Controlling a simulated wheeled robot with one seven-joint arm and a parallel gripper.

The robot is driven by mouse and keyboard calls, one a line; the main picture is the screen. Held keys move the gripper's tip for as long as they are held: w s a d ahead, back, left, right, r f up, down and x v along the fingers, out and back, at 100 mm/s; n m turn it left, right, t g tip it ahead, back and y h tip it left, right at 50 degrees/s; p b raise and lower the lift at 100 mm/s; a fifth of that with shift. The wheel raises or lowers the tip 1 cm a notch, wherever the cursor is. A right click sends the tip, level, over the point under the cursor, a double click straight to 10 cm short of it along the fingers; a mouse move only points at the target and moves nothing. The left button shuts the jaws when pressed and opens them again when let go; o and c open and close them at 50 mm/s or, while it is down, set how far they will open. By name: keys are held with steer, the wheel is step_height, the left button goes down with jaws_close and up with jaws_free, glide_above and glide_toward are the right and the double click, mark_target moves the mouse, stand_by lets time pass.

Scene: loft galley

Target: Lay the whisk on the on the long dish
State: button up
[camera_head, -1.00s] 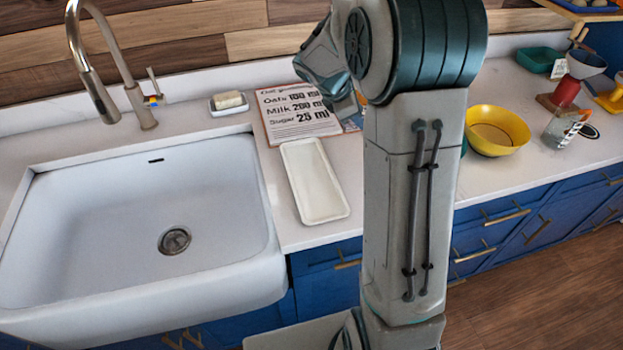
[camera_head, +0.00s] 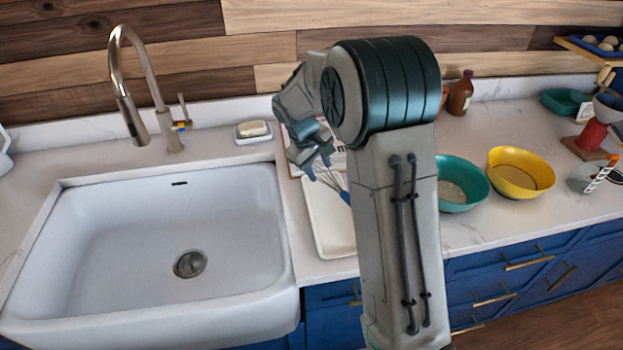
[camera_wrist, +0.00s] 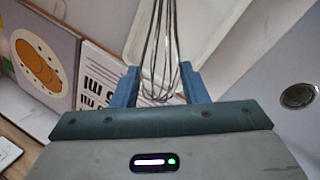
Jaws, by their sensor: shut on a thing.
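My gripper (camera_head: 324,168) is shut on the wire loops of the whisk (camera_wrist: 156,45), which sit between its two blue fingers in the wrist view. In the head view the whisk's wires (camera_head: 334,181) reach down and right from the fingertips, over the long dish (camera_head: 326,232). A blue handle end shows beside my arm. The white long dish lies on the counter right of the sink and also shows in the wrist view (camera_wrist: 200,28). My arm hides its right side. I cannot tell whether the whisk touches the dish.
The white sink (camera_head: 150,235) with its tap (camera_head: 160,105) is left of the dish. A soap dish (camera_head: 253,134) and a recipe card (camera_wrist: 98,82) are behind. A teal bowl (camera_head: 460,185), a yellow bowl (camera_head: 520,175) and a brown bottle (camera_head: 460,92) stand to the right.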

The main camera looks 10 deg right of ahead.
steer(key=shift+w+a+f, duration=0.1)
steer(key=shift+a+f, duration=0.15)
steer(key=shift+a, duration=0.2)
steer(key=shift+w+a+f, duration=0.1)
steer(key=shift+a+f, duration=0.15)
steer(key=shift+a, duration=0.2)
step_height(320, 180, down, 4)
steer(key=shift+f+p, duration=0.1)
steer(key=shift+p, duration=0.5)
steer(key=o, duration=1.2)
steer(key=shift+o, duration=0.2)
